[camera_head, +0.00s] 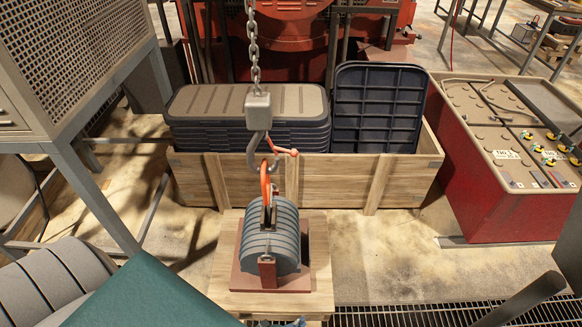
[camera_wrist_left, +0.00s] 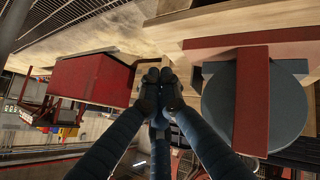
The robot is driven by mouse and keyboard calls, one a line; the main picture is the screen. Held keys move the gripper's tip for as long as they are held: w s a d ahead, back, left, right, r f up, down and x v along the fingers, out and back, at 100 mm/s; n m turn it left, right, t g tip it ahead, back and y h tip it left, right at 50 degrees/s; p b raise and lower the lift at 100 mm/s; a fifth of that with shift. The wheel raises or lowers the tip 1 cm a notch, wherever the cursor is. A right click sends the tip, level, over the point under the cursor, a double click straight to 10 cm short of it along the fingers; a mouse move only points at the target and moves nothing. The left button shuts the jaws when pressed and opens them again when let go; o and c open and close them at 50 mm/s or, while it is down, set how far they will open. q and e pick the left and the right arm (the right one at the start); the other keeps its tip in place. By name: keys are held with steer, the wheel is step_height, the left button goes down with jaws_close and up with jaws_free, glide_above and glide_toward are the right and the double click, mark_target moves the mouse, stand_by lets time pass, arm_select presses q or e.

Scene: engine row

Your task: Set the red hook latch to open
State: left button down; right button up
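The grey crane hook (camera_head: 256,154) hangs from a chain in the middle of the head view. The small red hook latch (camera_head: 284,151) is at the hook's right side, with a knob end sticking out to the right. I cannot tell whether it closes the hook's mouth. An orange ring (camera_head: 265,186) runs from the hook down to a grey ribbed weight. My left gripper (camera_wrist_left: 159,88) has its dark fingertips together with nothing visible between them; only a bluish bit shows at the bottom edge of the head view (camera_head: 292,323). It is well below the latch. My right gripper is not in view.
The grey weight (camera_head: 272,236) stands on a red-brown base on a wooden block (camera_head: 223,265). Behind it is a wooden crate (camera_head: 325,182) with dark trays. A red battery box (camera_head: 490,190) stands right, a mesh cabinet (camera_head: 75,50) left. Bare floor lies right of the block.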

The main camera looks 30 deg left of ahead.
mark_target(274, 163)
arm_select(q)
steer(key=w+a+r+n+t+y+p, duration=0.1)
steer(key=w+a+r+n+t+y, duration=0.1)
steer(key=w+r+n, duration=0.55)
steer(key=w+a+r+n+t+y+p, duration=0.1)
steer(key=w+a+r+n+t, duration=0.2)
steer(key=r, duration=0.8)
steer(key=w+a+r+n+y+p, duration=0.1)
steer(key=a+r+n+y, duration=0.4)
steer(key=r, duration=0.5)
steer(key=w+a+r+n+y, duration=0.1)
steer(key=a+r+n+y, duration=0.2)
steer(key=a+r+n, duration=0.45)
steer(key=w+a, duration=0.1)
steer(key=w, duration=0.1)
steer(key=w+a+r, duration=0.1)
steer(key=w, duration=0.2)
steer(key=w+a+r, duration=0.1)
steer(key=w+a, duration=0.1)
steer(key=w, duration=0.1)
steer(key=shift+w+a, duration=0.1)
steer(key=shift+w, duration=0.1)
steer(key=shift+w+d+r+p, duration=0.15)
steer(key=shift+w+d+r, duration=0.25)
steer(key=shift+w+d, duration=0.2)
steer(key=shift+w+d+r+p, duration=0.15)
steer(key=shift+w+d+r, duration=0.2)
steer(key=shift+w+d, duration=0.2)
